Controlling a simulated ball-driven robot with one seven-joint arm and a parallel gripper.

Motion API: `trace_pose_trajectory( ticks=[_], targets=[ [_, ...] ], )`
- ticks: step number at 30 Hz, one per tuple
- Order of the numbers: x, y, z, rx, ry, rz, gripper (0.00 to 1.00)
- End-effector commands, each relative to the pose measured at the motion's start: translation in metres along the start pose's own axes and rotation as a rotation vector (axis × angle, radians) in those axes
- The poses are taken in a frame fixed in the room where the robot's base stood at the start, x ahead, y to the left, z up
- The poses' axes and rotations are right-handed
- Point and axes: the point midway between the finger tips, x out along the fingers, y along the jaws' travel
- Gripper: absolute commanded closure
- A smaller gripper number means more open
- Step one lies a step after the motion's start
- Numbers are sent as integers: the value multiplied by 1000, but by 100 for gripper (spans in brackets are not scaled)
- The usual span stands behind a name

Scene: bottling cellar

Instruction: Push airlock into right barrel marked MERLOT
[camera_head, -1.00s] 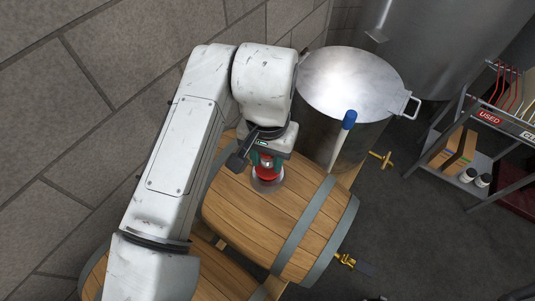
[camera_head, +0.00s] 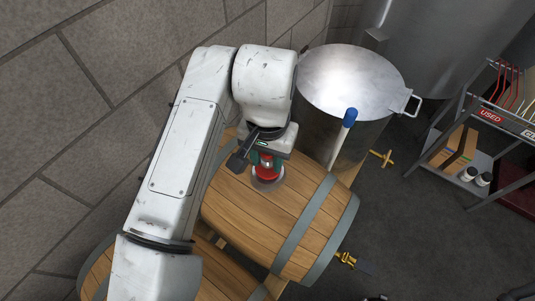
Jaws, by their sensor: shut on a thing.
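My gripper (camera_head: 265,160) points down over the top of a wooden barrel (camera_head: 250,220) with grey hoops. It is shut on the airlock (camera_head: 266,172), which shows as a red part with a clear part at the jaws. The airlock is at the barrel's top, within a pale round ring. Its lower end is hidden, so I cannot tell how deep it sits. No MERLOT marking is readable on this barrel. A second barrel (camera_head: 222,272) lies lower left, partly hidden by my arm.
A steel pot (camera_head: 355,85) with a lid stands behind the barrel, with a blue-capped white stick (camera_head: 349,118) in front. A brass tap (camera_head: 345,258) juts from the barrel's right end. A shelf rack (camera_head: 475,150) stands at the right. Stone wall is at the left.

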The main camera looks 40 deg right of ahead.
Motion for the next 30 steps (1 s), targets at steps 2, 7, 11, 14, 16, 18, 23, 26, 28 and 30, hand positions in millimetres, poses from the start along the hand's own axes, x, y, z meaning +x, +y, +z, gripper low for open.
trace_pose_trajectory(
  ticks=[2, 7, 11, 14, 16, 18, 23, 26, 28, 30],
  targets=[
    [2, 0, 0, 0, 0, 1, 93],
    [3, 0, 0, 0, 0, 1, 93],
    [3, 0, 0, 0, 0, 0, 93],
    [3, 0, 0, 0, 0, 0, 93],
    [3, 0, 0, 0, 0, 0, 58],
    [3, 0, 0, 0, 0, 0, 52],
    [3, 0, 0, 0, 0, 0, 36],
    [3, 0, 0, 0, 0, 0, 33],
    [3, 0, 0, 0, 0, 0, 33],
    [3, 0, 0, 0, 0, 0, 29]
  ],
)
